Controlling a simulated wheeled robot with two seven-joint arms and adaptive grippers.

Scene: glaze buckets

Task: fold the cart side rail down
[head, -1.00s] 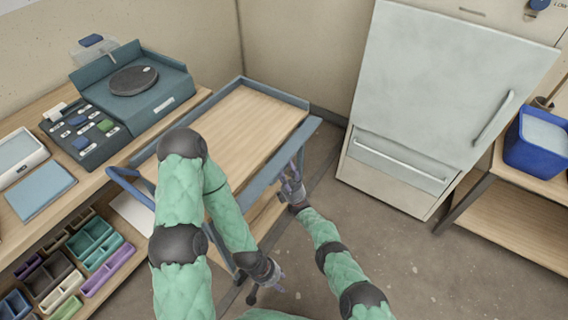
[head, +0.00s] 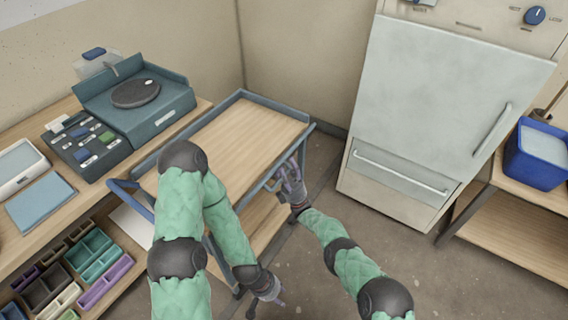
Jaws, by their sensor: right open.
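The cart (head: 240,128) has a wooden top with a blue-grey rim and stands in the middle. Its side rail (head: 304,137) is the blue-grey bar along the cart's right side, facing the oven-like cabinet. My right gripper (head: 291,176) is open at the outer side of this rail, near its middle. The fingers overlap the rail in the picture, and I cannot tell if they touch it. My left gripper (head: 273,296) is low in front of the cart, apart from the rail. Its fingers are too small to read. My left arm hides the cart's near corner.
A workbench (head: 100,178) with a turntable unit (head: 136,93) stands at the left. A pale cabinet (head: 440,100) with a door and drawer stands at the right, a strip of floor away from the cart. A blue bucket (head: 537,172) sits on the right shelf.

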